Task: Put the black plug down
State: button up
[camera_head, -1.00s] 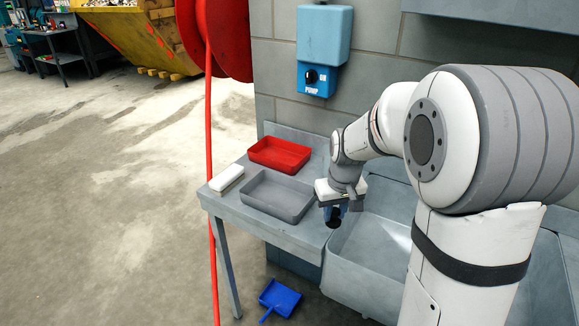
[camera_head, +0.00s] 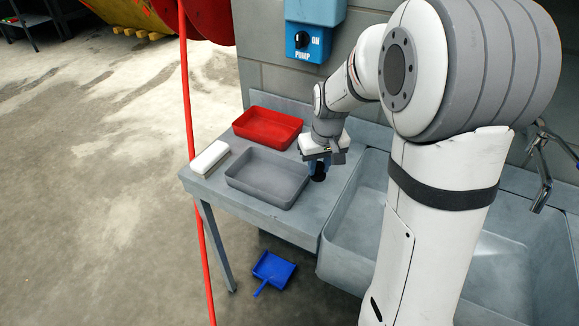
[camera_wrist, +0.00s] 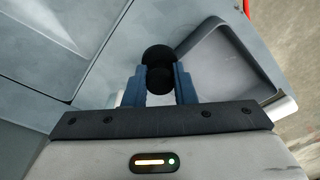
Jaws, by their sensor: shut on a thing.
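The black plug (camera_wrist: 159,60) is between the two blue fingers of my gripper (camera_wrist: 159,84) in the wrist view. The fingers are shut on its narrower part. In the head view, the black plug (camera_head: 318,174) shows below my gripper (camera_head: 318,165). It is over the grey counter (camera_head: 335,195), between the grey tray and the sink. I cannot tell whether the plug touches the counter.
The grey tray (camera_head: 266,197) is just left of the gripper, with the red tray (camera_head: 268,113) behind it. A white block (camera_head: 210,157) lies at the counter's left end. The sink (camera_head: 350,240) is to the right. A blue dustpan (camera_head: 273,268) lies on the floor.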

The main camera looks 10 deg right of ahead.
notch_tip(320, 180, down, 9)
jog(key=shift+d+p, duration=0.1)
jog(key=shift+p, duration=0.5)
jog(key=shift+f, duration=0.2)
jog(key=o, duration=1)
jog(key=shift+r, duration=0.1)
